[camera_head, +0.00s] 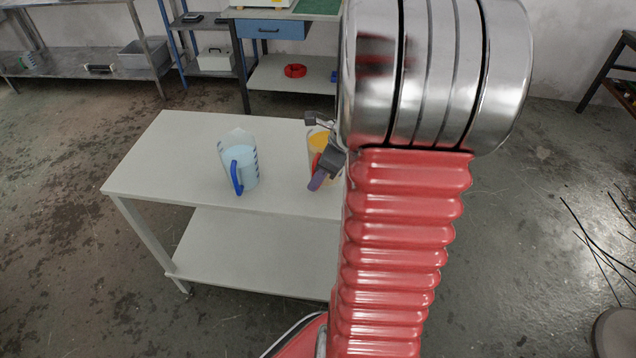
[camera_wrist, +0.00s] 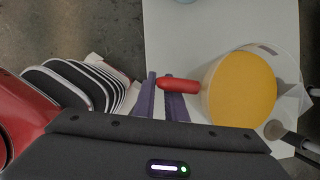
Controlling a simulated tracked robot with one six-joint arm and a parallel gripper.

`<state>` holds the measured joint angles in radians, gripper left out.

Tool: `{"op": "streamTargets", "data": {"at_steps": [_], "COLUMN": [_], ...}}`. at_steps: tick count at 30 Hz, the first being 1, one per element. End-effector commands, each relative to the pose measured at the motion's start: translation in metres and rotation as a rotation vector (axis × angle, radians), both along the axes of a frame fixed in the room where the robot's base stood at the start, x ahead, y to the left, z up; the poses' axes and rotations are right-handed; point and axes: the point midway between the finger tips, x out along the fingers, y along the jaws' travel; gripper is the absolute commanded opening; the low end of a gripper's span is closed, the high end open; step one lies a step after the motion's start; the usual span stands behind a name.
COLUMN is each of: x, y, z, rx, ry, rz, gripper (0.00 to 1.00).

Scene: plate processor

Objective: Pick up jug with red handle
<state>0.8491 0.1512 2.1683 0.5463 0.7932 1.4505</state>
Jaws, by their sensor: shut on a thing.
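The jug with the red handle (camera_head: 320,144) stands on the white table (camera_head: 150,170), partly hidden behind my arm in the head view. In the wrist view the jug (camera_wrist: 240,88) is seen from above, with yellow-orange contents and its red handle (camera_wrist: 180,86) pointing left. My gripper (camera_head: 325,172) is at the handle, and its purple fingers in the wrist view (camera_wrist: 160,97) reach to the handle. It is shut on the handle. A second jug (camera_head: 238,160) with a blue handle and pale blue contents stands to the left on the same table.
The table has a lower shelf (camera_head: 250,250) that looks empty. Behind stand a metal bench (camera_head: 80,72) and a workbench with a blue drawer (camera_head: 270,28); a red ring (camera_head: 295,70) lies on its lower shelf. The table's left part is free.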

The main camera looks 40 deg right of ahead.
Motion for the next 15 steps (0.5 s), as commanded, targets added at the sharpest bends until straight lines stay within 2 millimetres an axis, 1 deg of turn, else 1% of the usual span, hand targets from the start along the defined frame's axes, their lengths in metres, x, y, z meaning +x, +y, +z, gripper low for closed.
{"op": "streamTargets", "data": {"at_steps": [1,3,15], "x": [0.001,0.001,0.001], "y": [-0.001,-0.001,-0.001], "z": [0.006,0.012,0.041], "rx": [-0.006,-0.006,-0.005], "ry": [-0.004,-0.004,-0.003], "rz": [0.0,0.001,0.001], "gripper": [0.0,0.0,0.0]}}
